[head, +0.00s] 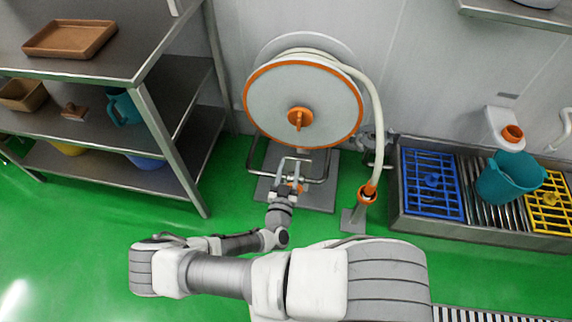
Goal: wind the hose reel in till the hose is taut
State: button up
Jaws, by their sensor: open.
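The hose reel (270,108) stands against the back wall, a grey disc with an orange rim and an orange hub (299,118). A pale hose (377,110) leaves the top of the reel and curves down its right side in a loose bow to an orange end piece (368,192) at a small floor stand. My gripper (291,170) is open in front of the reel's lower part, below the hub. A small orange part shows by the jaws; I cannot tell whether they touch it or the metal frame there.
A metal shelf unit (145,95) with trays and tubs stands at left. At right is a drain trough (400,215) with a blue grate (432,185), a yellow grate (550,205) and a teal bucket (508,178). Green floor (90,225) is clear at front left.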

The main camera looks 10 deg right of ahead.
jog(key=shift+s+a, duration=0.25)
jog(key=shift+s, duration=0.35)
dwell(0.3)
